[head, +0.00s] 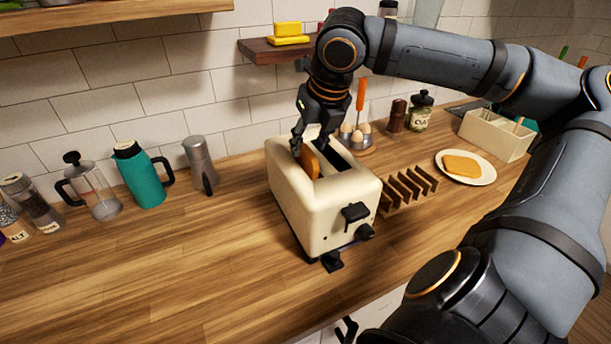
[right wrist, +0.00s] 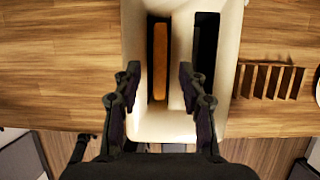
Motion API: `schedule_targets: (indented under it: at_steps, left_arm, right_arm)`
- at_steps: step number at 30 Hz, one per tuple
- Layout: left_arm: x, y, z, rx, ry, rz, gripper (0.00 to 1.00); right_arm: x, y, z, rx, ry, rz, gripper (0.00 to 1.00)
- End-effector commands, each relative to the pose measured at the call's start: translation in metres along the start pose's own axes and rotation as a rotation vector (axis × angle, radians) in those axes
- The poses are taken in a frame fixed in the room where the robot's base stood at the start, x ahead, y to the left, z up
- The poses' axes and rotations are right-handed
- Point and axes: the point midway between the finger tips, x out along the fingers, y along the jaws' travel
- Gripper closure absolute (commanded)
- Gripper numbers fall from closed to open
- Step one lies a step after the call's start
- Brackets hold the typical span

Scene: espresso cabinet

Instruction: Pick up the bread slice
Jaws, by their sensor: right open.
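A brown bread slice (head: 309,161) stands upright in the left slot of the cream toaster (head: 318,205), its top edge showing. In the right wrist view the slice (right wrist: 160,62) is a narrow brown strip in the left slot, and the other slot is dark and empty. My right gripper (head: 308,145) is right above the toaster, pointing down. In the right wrist view its open fingers (right wrist: 158,82) lie on either side of the slice, with nothing held. A second slice (head: 462,167) lies flat on a white plate (head: 484,175) at the right. My left gripper is not in view.
A wooden rack (head: 408,190) stands just right of the toaster, and an egg holder (head: 357,142) with an orange-handled tool stands behind it. A teal jug (head: 140,175) and a grey bottle (head: 198,165) stand at the left. A shelf (head: 275,52) hangs above. The front left counter is clear.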

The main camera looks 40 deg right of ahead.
Motion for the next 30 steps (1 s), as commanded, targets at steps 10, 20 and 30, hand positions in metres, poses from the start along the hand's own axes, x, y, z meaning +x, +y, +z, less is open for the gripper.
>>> schedule_targets:
  at_steps: [10, 20, 30]
  left_arm:
    - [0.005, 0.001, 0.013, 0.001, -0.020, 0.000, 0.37]
    - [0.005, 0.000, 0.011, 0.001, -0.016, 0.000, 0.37]
    - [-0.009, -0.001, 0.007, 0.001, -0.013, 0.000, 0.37]
  right_arm:
    - [0.020, 0.001, 0.000, 0.000, 0.000, 0.000, 0.61]
    - [0.020, 0.001, 0.000, 0.000, 0.000, 0.000, 1.00]
    - [0.004, 0.001, 0.006, 0.000, -0.001, -0.002, 1.00]
